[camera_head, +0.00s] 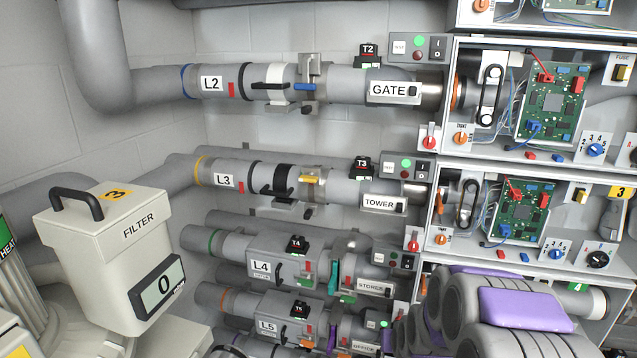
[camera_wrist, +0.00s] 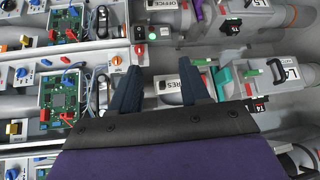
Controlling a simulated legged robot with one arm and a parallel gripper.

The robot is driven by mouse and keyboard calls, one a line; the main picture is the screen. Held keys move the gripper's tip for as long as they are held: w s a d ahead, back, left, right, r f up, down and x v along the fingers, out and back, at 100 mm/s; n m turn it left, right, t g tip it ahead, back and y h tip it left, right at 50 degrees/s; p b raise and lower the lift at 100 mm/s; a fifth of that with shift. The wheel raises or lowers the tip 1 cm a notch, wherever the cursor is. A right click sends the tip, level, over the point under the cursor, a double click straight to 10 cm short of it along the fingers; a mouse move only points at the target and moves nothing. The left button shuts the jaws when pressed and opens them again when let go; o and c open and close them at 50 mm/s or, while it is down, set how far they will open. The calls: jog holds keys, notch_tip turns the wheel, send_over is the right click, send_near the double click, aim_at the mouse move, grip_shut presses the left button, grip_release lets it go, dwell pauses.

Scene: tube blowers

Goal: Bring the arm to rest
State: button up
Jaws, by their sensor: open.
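My arm (camera_head: 520,312), with grey joints and purple covers, shows at the lower right of the head view. It hides part of the lower pipes and cabinet. My gripper (camera_wrist: 156,72) shows only in the wrist view. Its two dark blue fingers stand apart with nothing held between them. Behind them is the pipe with the STORES label (camera_wrist: 165,84), which appears upside down there. In the head view I cannot make out the gripper.
Pipes L2 (camera_head: 211,83), L3 (camera_head: 223,181), L4 (camera_head: 262,267) and L5 (camera_head: 268,326) run along the wall. Open cabinets with circuit boards (camera_head: 552,102) stand at the right. A filter box (camera_head: 115,250) stands at the left front.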

jog(key=s+a+r+g, duration=0.1)
jog(key=s+r+g, duration=0.2)
jog(key=s, duration=1)
jog(key=s+a+r+g+b, duration=0.1)
jog(key=s+r, duration=0.4)
jog(key=s, duration=0.9)
jog(key=s+a+r+g+b, duration=0.1)
jog(key=s+a+r+g, duration=0.2)
jog(key=s, duration=1)
notch_tip(320, 180, up, 2)
jog(key=shift+s+a+r+n+g, duration=0.15)
jog(key=shift+n+g, duration=0.25)
jog(key=shift+g, duration=0.7)
